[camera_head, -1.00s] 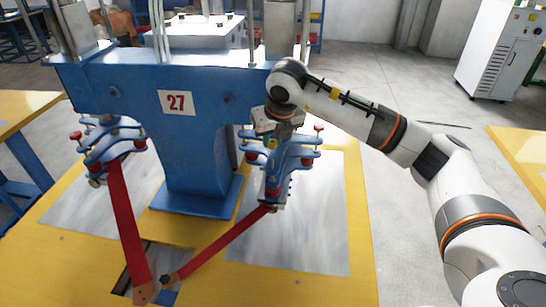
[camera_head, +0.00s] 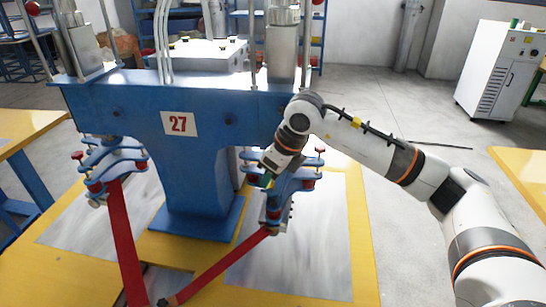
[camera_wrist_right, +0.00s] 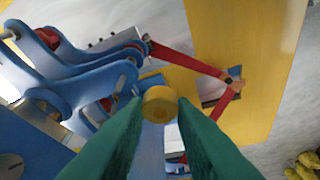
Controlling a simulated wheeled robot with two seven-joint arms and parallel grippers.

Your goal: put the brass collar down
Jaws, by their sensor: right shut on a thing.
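The brass collar (camera_wrist_right: 160,103) is a round yellow piece between the tips of two green fingers in the right wrist view. My right gripper (camera_wrist_right: 159,112) is shut on it. In the head view my right gripper (camera_head: 267,181) tilts down and to the left, in front of the right-hand blue clamp head of the machine. It is above the table there, and the collar is too small to make out. Whether the collar touches the clamp head, I cannot tell. My left gripper is in neither view.
The blue machine (camera_head: 180,123) marked 27 stands on a yellow table (camera_head: 364,265) with grey metal plates (camera_head: 318,245). Red bars (camera_head: 122,235) run from both clamp heads (camera_head: 295,183) toward the front. The right plate has free room. A white cabinet (camera_head: 492,75) stands far right.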

